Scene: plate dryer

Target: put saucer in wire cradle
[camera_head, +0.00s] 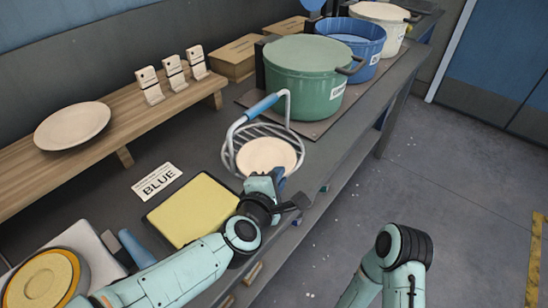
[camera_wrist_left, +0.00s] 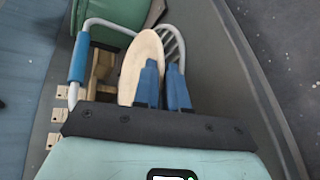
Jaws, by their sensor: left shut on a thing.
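The cream saucer (camera_head: 267,154) is in front of the wire cradle (camera_head: 229,146), overlapping its ring in the head view. My left gripper (camera_head: 264,181) is shut on the saucer's near edge. In the left wrist view the saucer (camera_wrist_left: 139,62) stands edgewise beside the blue fingers (camera_wrist_left: 164,80), with the cradle's wires (camera_wrist_left: 174,44) just behind it. The cradle has a tall bent handle with a blue grip (camera_head: 261,106). The saucer hides part of the cradle, and I cannot tell whether they touch. Only my right arm's links show, not its gripper.
A green pot (camera_head: 305,85) stands just behind the cradle, with a blue pot (camera_head: 357,45) beyond. A wooden shelf (camera_head: 128,133) at left bears another plate (camera_head: 72,126). A yellow pad (camera_head: 191,209) and a BLUE label (camera_head: 157,181) lie left of my gripper.

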